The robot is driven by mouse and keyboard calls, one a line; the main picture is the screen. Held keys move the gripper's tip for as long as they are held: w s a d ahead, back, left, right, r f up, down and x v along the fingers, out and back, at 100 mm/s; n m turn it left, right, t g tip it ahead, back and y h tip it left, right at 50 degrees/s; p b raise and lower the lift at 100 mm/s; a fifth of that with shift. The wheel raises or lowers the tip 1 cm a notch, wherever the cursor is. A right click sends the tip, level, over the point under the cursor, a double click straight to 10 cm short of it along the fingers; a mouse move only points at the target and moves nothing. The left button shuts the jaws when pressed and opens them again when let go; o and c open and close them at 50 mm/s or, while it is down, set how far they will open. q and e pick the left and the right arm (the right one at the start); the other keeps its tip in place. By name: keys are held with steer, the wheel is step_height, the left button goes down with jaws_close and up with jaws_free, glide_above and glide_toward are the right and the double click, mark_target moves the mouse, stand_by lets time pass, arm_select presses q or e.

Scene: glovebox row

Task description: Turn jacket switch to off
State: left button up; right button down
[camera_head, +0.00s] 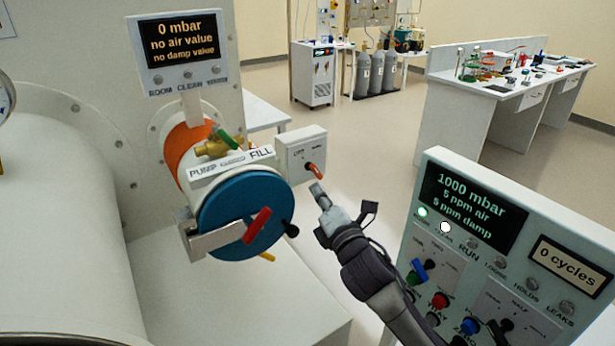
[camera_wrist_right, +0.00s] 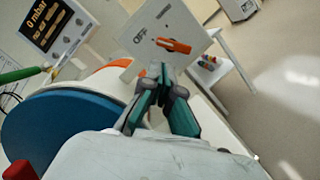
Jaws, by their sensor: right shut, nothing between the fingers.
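The jacket switch is a pale grey box (camera_head: 301,150) with an orange lever knob (camera_head: 315,171), behind and right of the blue round door. In the head view the lever slants down to the right, away from the small label at upper left. The right wrist view shows the box face (camera_wrist_right: 185,22) with an "OFF" label (camera_wrist_right: 140,38) left of the orange lever (camera_wrist_right: 174,45). My right gripper (camera_head: 317,189) is shut and empty, its tips just below the lever. In the wrist view the fingertips (camera_wrist_right: 160,72) appear slightly apart from the lever. My left gripper is not in view.
The blue door (camera_head: 235,222) with a red handle (camera_head: 257,225) stands close left of my right gripper. A control panel (camera_head: 468,240) with several knobs is at the right. A display (camera_head: 181,50) reads 0 mbar. Open floor lies behind the switch.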

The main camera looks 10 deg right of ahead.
mark_target(314, 170)
steer(key=shift+p+x, duration=0.4)
steer(key=shift+x, duration=1.9)
steer(key=shift+w+d+r+m+p, duration=0.1)
steer(key=shift+d+r+m+p, duration=0.15)
steer(key=shift+r+m+p, duration=0.45)
steer(key=shift+d+m+g+h+p, duration=0.1)
steer(key=shift+m+g+h+p, duration=0.25)
steer(key=shift+m+p, duration=0.55)
steer(key=shift+w+d+p, duration=0.1)
steer(key=shift+d+p, duration=0.1)
steer(key=shift+p, duration=0.1)
steer(key=shift+r, duration=0.1)
steer(key=shift+d, duration=0.1)
